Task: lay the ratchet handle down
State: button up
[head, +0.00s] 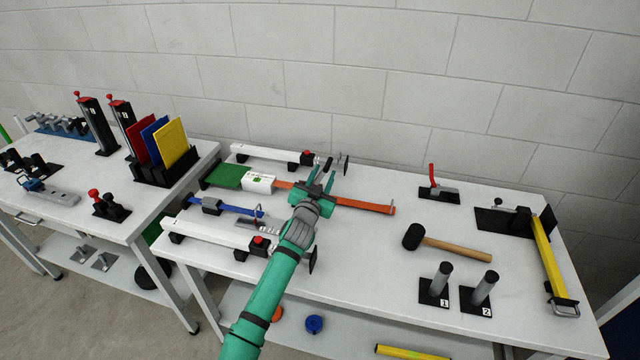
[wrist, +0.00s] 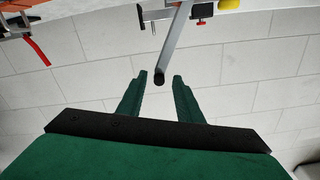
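A grey bar with a black end, which I take for the ratchet handle, shows in the wrist view (wrist: 173,47). It runs from the white rail at the top of that picture toward my fingers. In the wrist view my gripper (wrist: 161,77) is open, with the black end showing between the fingertips and a gap on each side. I cannot tell how deep it sits between them. In the head view my gripper (head: 322,176) is over the white table, near the end of the far white rail (head: 275,153). The handle is hard to make out there.
The near white rail (head: 215,232) lies left of my arm. An orange bar (head: 365,206) and a green block (head: 228,176) lie between the rails. The wall is behind.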

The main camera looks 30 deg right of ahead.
jog(key=shift+v, duration=2.2)
jog(key=shift+s+d, duration=0.1)
